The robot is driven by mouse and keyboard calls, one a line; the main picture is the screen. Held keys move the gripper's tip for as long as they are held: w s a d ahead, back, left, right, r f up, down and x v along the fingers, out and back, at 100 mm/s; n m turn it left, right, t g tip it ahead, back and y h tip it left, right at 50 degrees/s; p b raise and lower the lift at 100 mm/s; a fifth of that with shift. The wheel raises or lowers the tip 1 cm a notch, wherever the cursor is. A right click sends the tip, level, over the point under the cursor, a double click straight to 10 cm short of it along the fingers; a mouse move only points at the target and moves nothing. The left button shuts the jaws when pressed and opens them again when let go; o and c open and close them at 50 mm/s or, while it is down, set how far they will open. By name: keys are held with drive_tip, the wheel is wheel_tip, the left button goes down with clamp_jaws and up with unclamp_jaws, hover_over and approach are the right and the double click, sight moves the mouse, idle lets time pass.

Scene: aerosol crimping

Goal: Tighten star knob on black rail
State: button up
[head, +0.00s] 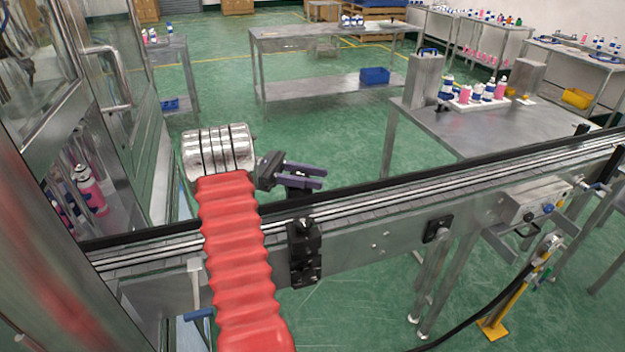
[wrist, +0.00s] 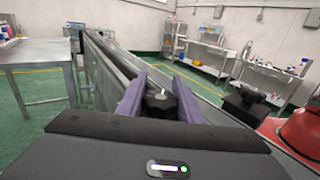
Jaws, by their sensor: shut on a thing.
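My gripper (head: 316,176) has purple fingers and is just behind the conveyor's black rail (head: 420,180). In the wrist view the fingers (wrist: 161,92) are on either side of a black star knob (wrist: 161,101) and shut on it. The knob has a small pale tip on top. In the head view the fingers cover most of the knob, and only dark parts show below them. The rail runs past it, and I cannot tell how tight the knob is.
A black bracket (head: 304,255) hangs on the conveyor's near side. A steel machine with glass doors stands at left. A table (head: 470,130) with several cans is behind the conveyor at right. A yellow-footed stand (head: 494,328) with a black hose is at front right.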

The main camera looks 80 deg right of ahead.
drive_tip(key=o, duration=1)
drive_tip(key=shift+o, duration=0.2)
